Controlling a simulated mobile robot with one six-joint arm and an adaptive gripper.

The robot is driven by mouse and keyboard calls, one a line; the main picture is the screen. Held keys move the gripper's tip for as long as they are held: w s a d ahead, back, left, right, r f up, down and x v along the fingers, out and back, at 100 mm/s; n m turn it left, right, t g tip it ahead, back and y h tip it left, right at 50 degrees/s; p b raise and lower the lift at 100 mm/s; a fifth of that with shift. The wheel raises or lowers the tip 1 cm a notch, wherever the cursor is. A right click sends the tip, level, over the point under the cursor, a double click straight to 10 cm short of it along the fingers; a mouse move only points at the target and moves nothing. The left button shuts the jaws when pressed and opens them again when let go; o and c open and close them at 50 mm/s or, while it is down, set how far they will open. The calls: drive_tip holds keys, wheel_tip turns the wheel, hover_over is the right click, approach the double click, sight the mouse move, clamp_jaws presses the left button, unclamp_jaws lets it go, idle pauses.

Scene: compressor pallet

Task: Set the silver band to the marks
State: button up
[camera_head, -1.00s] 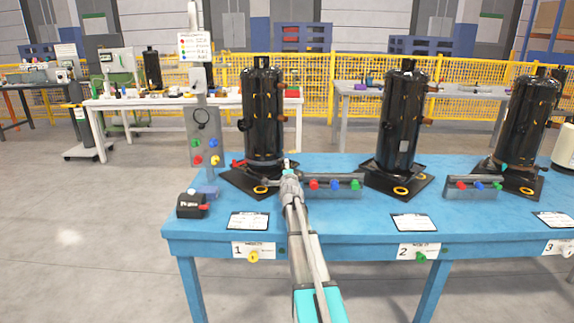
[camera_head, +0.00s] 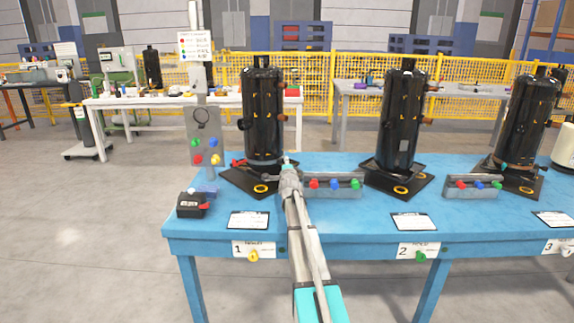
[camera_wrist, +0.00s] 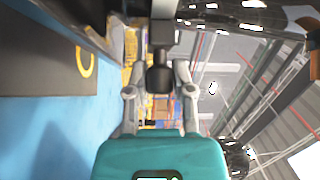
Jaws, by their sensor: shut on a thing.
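In the head view, the left black compressor (camera_head: 263,112) stands upright on a black base plate at the station labelled 1. Small orange marks show on its shell. A thin greyish ring low on the shell may be the silver band, but it is too small to tell. My gripper (camera_head: 287,168) is in front of the compressor's lower part and hides some of it. In the wrist view my gripper (camera_wrist: 160,90) is shut on a dark rounded knob (camera_wrist: 160,78), which joins a grey block (camera_wrist: 161,34) close to the dark shell.
The blue table (camera_head: 330,215) also bears a middle compressor (camera_head: 402,115) and a right compressor (camera_head: 528,118). A rack with coloured knobs (camera_head: 333,187) is right of my gripper. A small black box (camera_head: 192,206) and an upright panel (camera_head: 204,140) stand left. The front strip is mostly clear.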

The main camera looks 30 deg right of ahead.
clamp_jaws()
drive_tip(key=shift+r, duration=0.1)
drive_tip(key=shift+r+p, duration=1.05)
drive_tip(key=shift+p, duration=0.05)
drive_tip(key=o, duration=0.8)
unclamp_jaws()
drive_tip(key=shift+f, duration=0.1)
drive_tip(key=shift+f, duration=0.15)
